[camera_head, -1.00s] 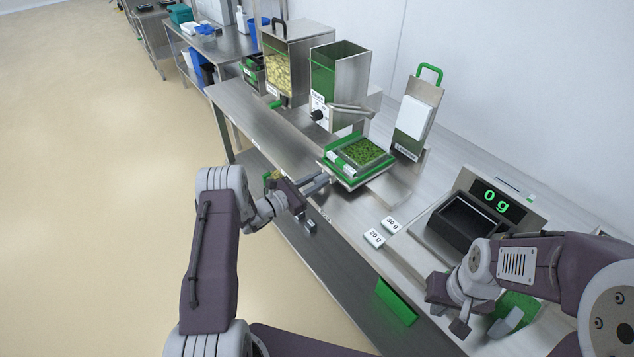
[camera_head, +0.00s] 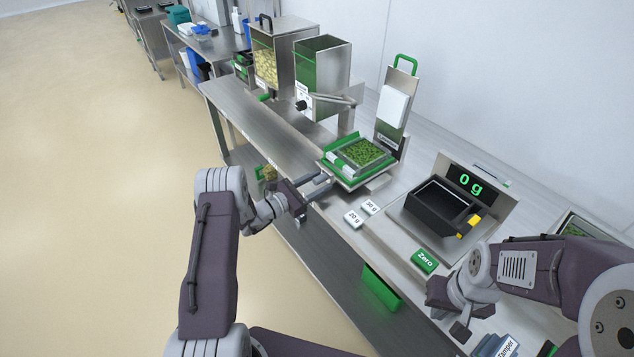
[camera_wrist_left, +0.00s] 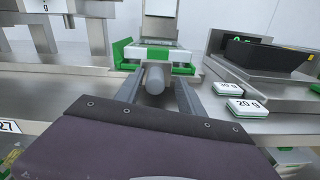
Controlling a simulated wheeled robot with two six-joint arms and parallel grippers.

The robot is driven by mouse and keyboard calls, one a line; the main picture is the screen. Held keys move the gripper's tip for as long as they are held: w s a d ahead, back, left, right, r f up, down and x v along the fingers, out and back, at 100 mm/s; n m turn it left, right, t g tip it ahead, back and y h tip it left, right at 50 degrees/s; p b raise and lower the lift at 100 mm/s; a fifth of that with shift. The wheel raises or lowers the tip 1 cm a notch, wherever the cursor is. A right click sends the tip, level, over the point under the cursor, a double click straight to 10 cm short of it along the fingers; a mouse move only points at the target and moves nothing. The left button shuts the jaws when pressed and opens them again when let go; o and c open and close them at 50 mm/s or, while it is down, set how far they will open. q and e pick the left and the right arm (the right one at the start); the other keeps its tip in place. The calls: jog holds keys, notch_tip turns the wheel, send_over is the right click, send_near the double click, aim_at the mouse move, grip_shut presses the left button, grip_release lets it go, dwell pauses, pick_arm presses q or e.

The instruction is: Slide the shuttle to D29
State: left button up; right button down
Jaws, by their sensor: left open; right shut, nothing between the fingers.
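The shuttle (camera_head: 338,172) is a green-edged carriage bearing a clear tray of green pieces (camera_head: 362,153). It sits on the metal bench, in front of the upright press plate with a green handle (camera_head: 394,108). Its green and white front shows in the left wrist view (camera_wrist_left: 156,53). My left gripper (camera_head: 325,186) is open, its fingers either side of the shuttle's grey round handle (camera_wrist_left: 155,78); whether they touch it I cannot tell. My right gripper (camera_head: 461,322) is shut and empty, low at the right; its fingertips are hard to make out. A D29 mark is not legible.
Blocks marked 20 g (camera_head: 353,219) and 30 g (camera_head: 371,206) lie right of the shuttle. The scale (camera_head: 465,180) reads 0 g, with a dark pan. A green hopper (camera_head: 322,75) stands left. A "27" label (camera_wrist_left: 8,127) is on the bench edge.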

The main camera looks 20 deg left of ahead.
pick_arm(q)
jog(key=shift+a, duration=0.2)
jog(key=v, duration=0.9)
jog(key=shift+d+r+p, duration=0.1)
jog(key=shift+d+p, duration=0.1)
jog(key=shift+p, duration=0.1)
